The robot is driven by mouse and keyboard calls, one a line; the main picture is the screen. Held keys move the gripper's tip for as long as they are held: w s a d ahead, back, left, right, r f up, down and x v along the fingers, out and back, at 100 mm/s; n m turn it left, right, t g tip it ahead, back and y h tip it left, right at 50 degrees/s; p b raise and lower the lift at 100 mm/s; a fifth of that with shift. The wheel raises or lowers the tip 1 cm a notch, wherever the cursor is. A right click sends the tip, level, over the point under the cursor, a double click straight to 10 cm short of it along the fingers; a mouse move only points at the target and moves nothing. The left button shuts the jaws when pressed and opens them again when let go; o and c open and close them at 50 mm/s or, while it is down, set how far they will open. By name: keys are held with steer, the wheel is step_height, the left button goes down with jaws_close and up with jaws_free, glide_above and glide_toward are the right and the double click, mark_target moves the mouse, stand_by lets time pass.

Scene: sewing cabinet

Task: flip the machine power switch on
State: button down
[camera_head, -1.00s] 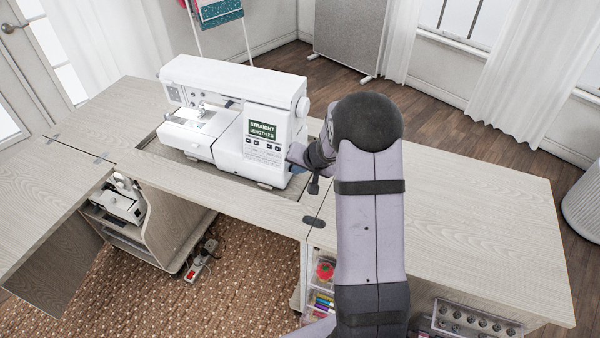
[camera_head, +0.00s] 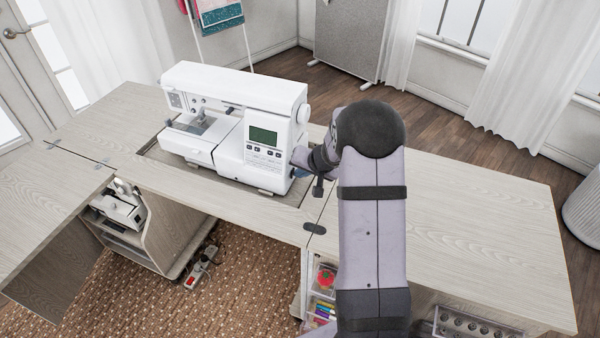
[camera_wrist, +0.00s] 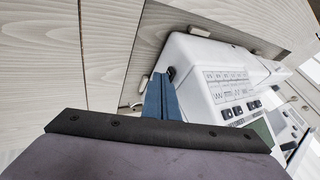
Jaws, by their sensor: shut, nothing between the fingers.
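The white sewing machine (camera_head: 232,125) sits in the cabinet's cut-out. Its screen (camera_head: 263,136) is a plain dull green with no text. A small dark part (camera_wrist: 171,73), possibly the power switch, shows right by the fingertips. I cannot tell whether they touch it or which way it is set.
The wooden cabinet top (camera_head: 470,210) is clear to the right. A power strip (camera_head: 200,268) lies on the rug below. Clear drawers (camera_head: 322,290) and a bobbin box (camera_head: 475,325) are under the front edge. A second machine (camera_head: 120,205) sits on a lower shelf.

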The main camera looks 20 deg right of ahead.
steer(key=shift+d+f, duration=0.1)
steer(key=shift+s+d+b, duration=0.3)
steer(key=shift+d+b, duration=0.05)
steer(key=s+d, duration=0.1)
steer(key=s+d+b, duration=0.1)
steer(key=shift+s+d+r+b, duration=0.1)
steer(key=shift+d+r+b, duration=0.2)
steer(key=v, duration=0.9)
steer(key=shift+r, duration=0.2)
steer(key=shift+s+f, duration=0.1)
steer(key=shift+s+a+n+b, duration=0.2)
steer(key=shift+s+n+b, duration=0.2)
steer(key=shift+b, duration=0.75)
